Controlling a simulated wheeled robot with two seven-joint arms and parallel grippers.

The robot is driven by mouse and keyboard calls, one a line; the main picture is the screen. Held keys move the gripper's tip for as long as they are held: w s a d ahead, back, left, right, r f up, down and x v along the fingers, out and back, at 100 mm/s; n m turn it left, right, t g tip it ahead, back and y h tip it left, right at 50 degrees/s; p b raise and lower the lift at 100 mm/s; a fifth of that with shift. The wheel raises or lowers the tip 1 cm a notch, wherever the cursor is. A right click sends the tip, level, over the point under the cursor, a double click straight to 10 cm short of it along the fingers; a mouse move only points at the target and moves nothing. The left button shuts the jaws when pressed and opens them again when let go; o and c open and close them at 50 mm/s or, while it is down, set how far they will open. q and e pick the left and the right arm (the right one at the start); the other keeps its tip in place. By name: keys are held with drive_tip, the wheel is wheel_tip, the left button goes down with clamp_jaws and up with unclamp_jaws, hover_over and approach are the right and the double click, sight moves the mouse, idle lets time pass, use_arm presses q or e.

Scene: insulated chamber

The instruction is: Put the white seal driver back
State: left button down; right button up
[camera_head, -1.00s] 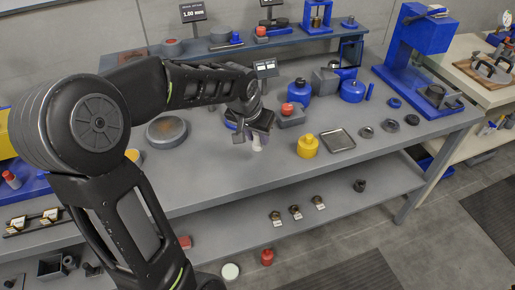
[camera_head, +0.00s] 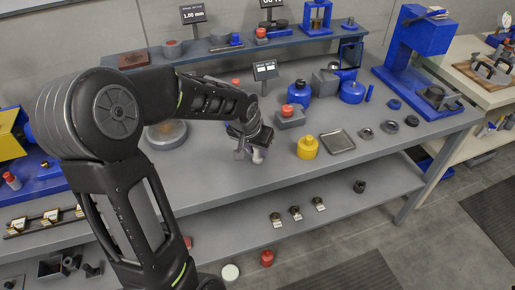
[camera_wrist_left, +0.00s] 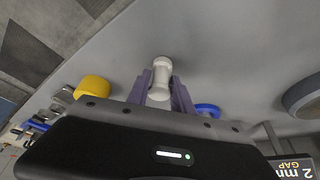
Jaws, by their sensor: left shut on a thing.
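The white seal driver (camera_head: 258,156) is held in my left gripper (camera_head: 249,154), low over the middle of the grey bench (camera_head: 220,183). In the left wrist view, the white seal driver (camera_wrist_left: 161,74) stands out between the two purple-grey fingers of my left gripper (camera_wrist_left: 160,88), which are shut on it. Its rounded end points away from the wrist, and its lower part is hidden by the gripper. I cannot tell whether it touches the bench. My right gripper is not in view.
A yellow pot (camera_head: 307,147) and a square metal tray (camera_head: 337,141) stand right of the gripper. A grey block with a red knob (camera_head: 290,114) is behind them. The front bench strip is clear.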

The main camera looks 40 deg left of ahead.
use_arm(q)
drive_tip(key=shift+f, duration=0.15)
drive_tip(key=c, duration=1.1)
unclamp_jaws()
drive_tip(key=shift+r, duration=0.3)
drive_tip(key=v, duration=1.2)
drive_tip(key=shift+f, duration=0.1)
